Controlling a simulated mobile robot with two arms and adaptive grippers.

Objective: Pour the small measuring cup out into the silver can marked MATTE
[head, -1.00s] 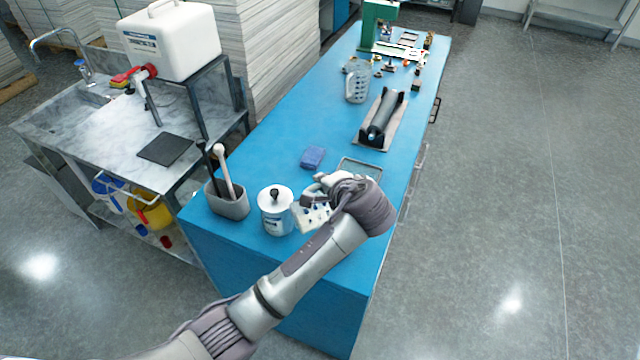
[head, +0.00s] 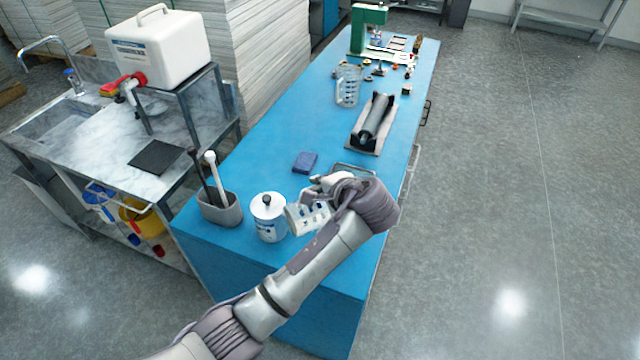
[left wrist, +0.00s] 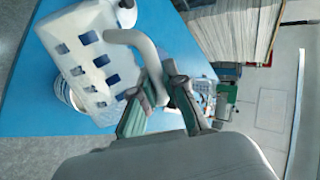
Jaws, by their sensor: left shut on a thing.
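The cup is tilted, close to the right side of a silver can (head: 269,222) with a pale top and black knob. The can's label is too small to read, and I cannot tell whether cup and can touch. The cup's contents are not visible. My right gripper is not in view.
A grey caddy (head: 220,210) with two upright handles stands left of the can. A blue block (head: 305,162), a larger clear jug (head: 347,88) and a black roller on a stand (head: 374,122) are farther back on the blue table (head: 270,150). The table's middle left is clear.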

